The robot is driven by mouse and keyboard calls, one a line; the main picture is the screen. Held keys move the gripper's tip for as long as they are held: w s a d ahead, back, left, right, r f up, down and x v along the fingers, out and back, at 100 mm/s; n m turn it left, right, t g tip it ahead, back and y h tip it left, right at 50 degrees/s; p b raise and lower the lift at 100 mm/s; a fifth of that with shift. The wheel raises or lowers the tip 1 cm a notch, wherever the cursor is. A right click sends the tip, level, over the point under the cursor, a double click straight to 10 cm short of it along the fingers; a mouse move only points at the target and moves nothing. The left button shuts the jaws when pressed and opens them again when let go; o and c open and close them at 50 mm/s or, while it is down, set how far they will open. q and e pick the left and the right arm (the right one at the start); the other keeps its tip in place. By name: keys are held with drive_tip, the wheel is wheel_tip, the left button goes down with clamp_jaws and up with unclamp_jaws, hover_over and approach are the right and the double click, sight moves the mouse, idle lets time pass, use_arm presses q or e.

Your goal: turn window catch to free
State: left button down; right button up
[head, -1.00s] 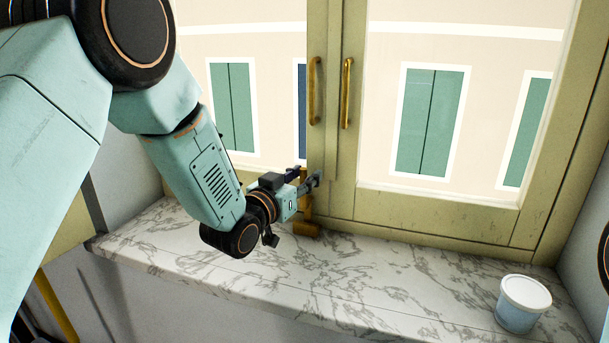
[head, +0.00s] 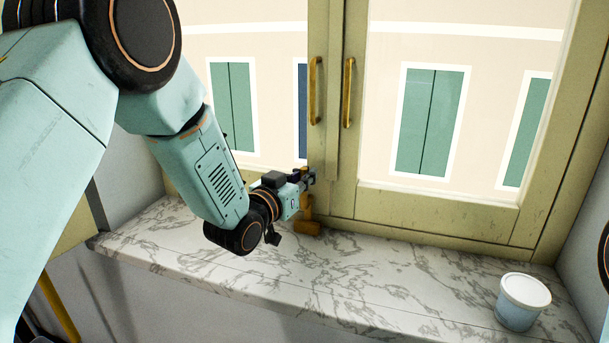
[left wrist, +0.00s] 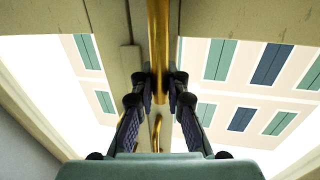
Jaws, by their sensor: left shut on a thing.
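The window catch (head: 306,215) is a brass piece low on the window's middle frame, just above the sill. Its lower end shows below my gripper, and the rest is partly hidden by the fingers. My left gripper (head: 307,178) reaches it from the left and is shut on it. In the left wrist view the brass bar (left wrist: 158,50) of the catch runs upright between the two fingers of my left gripper (left wrist: 163,88). My right gripper is not in view.
Two brass handles (head: 347,93) stand upright on the window frames (head: 430,222) above the catch. A marble sill (head: 370,285) runs below, mostly clear. A lidded white tub (head: 523,302) stands at its right end. Side walls bound the sill.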

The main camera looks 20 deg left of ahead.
use_arm(q)
drive_tip(key=shift+w+r, duration=0.2)
drive_tip(key=shift+a, duration=0.2)
drive_tip(key=shift+a+n, duration=0.35)
drive_tip(key=shift+n, duration=0.35)
drive_tip(key=shift+a+f+n+t+y+b, duration=0.5)
drive_tip(key=shift+a+f+n+b, duration=0.85)
drive_tip(key=shift+n, duration=1.5)
drive_tip(key=shift+a+f+n+t+y+b, duration=0.45)
drive_tip(key=shift+a+f+n+b, duration=0.5)
drive_tip(key=shift+n+b, duration=1.3)
drive_tip(key=shift+a+f+n+t+y+b, duration=0.45)
drive_tip(key=shift+a+f+n+b, duration=0.6)
drive_tip(key=shift+n, duration=2.35)
drive_tip(key=shift+f, duration=0.2)
drive_tip(key=c, duration=1.4)
unclamp_jaws()
